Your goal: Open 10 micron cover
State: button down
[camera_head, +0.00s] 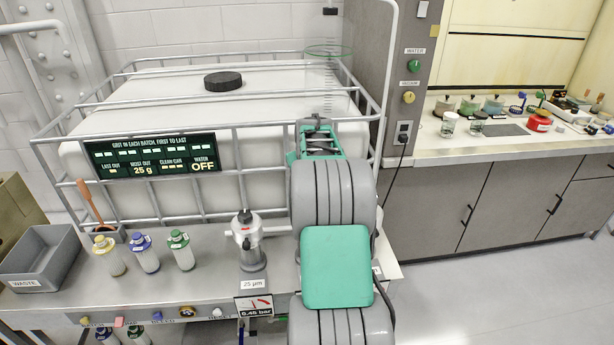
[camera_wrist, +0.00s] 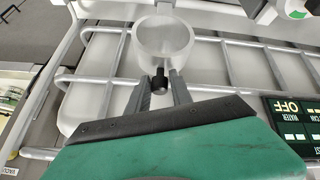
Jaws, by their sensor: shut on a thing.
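My gripper (camera_head: 318,122) is in front of the caged tank, seen past my arm in the head view. In the wrist view, its fingers (camera_wrist: 160,82) are shut on a small black knob (camera_wrist: 158,76). The knob adjoins a pale, open, ring-shaped piece (camera_wrist: 164,42) just beyond the fingertips. I cannot tell for certain that this is the 10 micron cover. No 10 micron label is readable; my arm hides part of the bench.
Yellow-, blue- and green-capped bottles (camera_head: 145,254) and a grey waste bin (camera_head: 42,258) stand at left. The white tank (camera_head: 140,90) in its metal cage fills the back. A sign (camera_head: 152,155) reads water OFF. A gauge (camera_head: 254,306) reads about 6.45 bar.

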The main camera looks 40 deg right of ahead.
jog(key=shift+w+d, duration=0.35)
jog(key=shift+w, duration=0.05)
jog(key=shift+r, duration=0.1)
jog(key=c, duration=1.3)
grip_release()
jog(key=shift+o, duration=0.2)
jog(key=b+v, duration=0.2)
jog(key=v, duration=0.5)
jog(key=shift+s+r, duration=0.2)
jog(key=shift+a, duration=0.1)
